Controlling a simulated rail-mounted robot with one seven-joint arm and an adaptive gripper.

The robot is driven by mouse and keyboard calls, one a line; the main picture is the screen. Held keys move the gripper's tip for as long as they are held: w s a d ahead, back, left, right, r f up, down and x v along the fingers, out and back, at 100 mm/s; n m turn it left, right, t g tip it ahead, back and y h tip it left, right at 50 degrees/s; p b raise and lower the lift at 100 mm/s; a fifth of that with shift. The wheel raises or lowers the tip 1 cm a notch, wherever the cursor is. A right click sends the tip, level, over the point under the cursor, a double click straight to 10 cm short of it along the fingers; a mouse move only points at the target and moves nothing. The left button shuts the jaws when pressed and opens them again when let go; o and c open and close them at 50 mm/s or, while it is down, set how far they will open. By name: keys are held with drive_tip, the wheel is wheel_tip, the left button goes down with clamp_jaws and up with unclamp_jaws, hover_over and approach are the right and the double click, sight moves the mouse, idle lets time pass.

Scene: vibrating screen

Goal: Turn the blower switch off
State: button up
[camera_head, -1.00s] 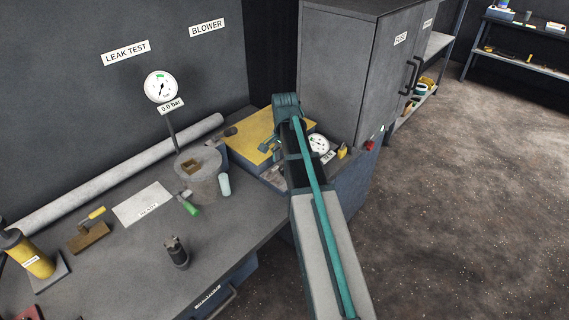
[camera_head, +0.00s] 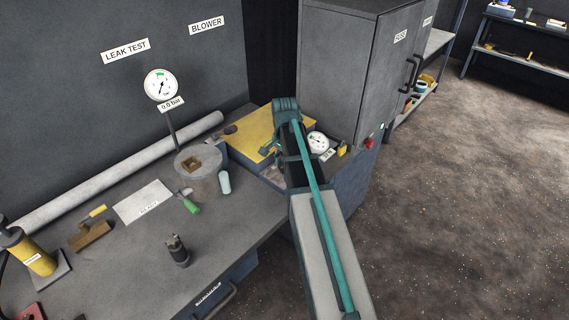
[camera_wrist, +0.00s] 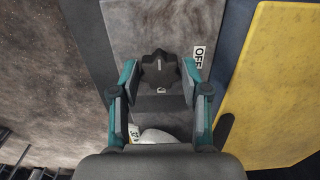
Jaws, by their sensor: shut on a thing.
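In the wrist view, a black lobed knob (camera_wrist: 159,69) sits on a grey panel (camera_wrist: 150,25). A white OFF label (camera_wrist: 198,56) is to its right. My gripper (camera_wrist: 160,80) is shut on the knob, with one teal finger at each side of it. A mark shows on the panel just below the knob, and part of a round gauge (camera_wrist: 156,136) with another label (camera_wrist: 134,132) lies lower. In the head view, my arm hides the knob and my fingertips. The BLOWER sign (camera_head: 206,25) is on the back wall.
A yellow-topped unit (camera_head: 252,129) stands beside my arm. A small gauge (camera_head: 318,142), a yellow item (camera_head: 342,149) and a red button (camera_head: 369,143) are close by on the right. A tall grey cabinet (camera_head: 340,70) stands behind. Tools lie on the bench at left.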

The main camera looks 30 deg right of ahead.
drive_tip(key=shift+n, duration=0.4)
drive_tip(key=n, duration=0.3)
drive_tip(key=shift+n, duration=0.3)
drive_tip(key=n, duration=0.4)
drive_tip(key=shift+n+p, duration=0.3)
drive_tip(key=shift+p, duration=0.05)
drive_tip(key=n, duration=0.8)
drive_tip(key=shift+n, duration=0.6)
drive_tip(key=o, duration=1.1)
